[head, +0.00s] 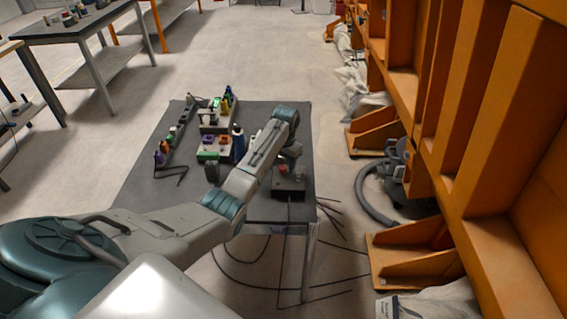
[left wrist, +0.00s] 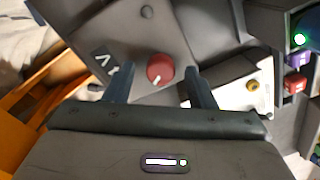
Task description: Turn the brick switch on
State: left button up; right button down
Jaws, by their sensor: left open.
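The brick switch is a dark grey box (head: 290,184) near the right front edge of the table, with a red knob on top. In the left wrist view, the red round knob (left wrist: 160,67) has a white mark toward its lower left and sits on the box's grey face (left wrist: 125,35). White lettering shows beside it, too cut off to read. My left gripper (head: 288,157) is over the box, pointing down. In the left wrist view, its two dark fingers (left wrist: 157,78) are apart, one on each side of the knob; contact cannot be told. My right gripper is out of view.
Bottles and small coloured blocks stand on the dark table (head: 150,188) left of my arm. Orange frames (head: 420,260) rise on the right, with a hose (head: 370,200) on the floor. Cables hang below the table's right edge. A pale device (left wrist: 235,92) lies beside the box.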

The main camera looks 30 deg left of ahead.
pick_arm(q)
jog(key=shift+f, duration=0.15)
jog(key=c, duration=1)
jog(key=shift+o, duration=0.2)
jog(key=shift+r+m+p, duration=0.25)
jog(key=shift+m+p, duration=0.75)
jog(key=shift+p, duration=0.05)
jog(key=m+p, duration=0.1)
jog(key=m, duration=0.1)
jog(key=shift+m+p, duration=0.3)
jog(key=shift+p, duration=0.05)
jog(key=m+p, duration=0.1)
jog(key=m, duration=0.2)
jog(key=shift+f+m+p, duration=0.1)
jog(key=shift+m+p, duration=0.2)
jog(key=shift+m+t+p, duration=0.3)
jog(key=shift+m+p, duration=0.2)
jog(key=shift+m, duration=1.3)
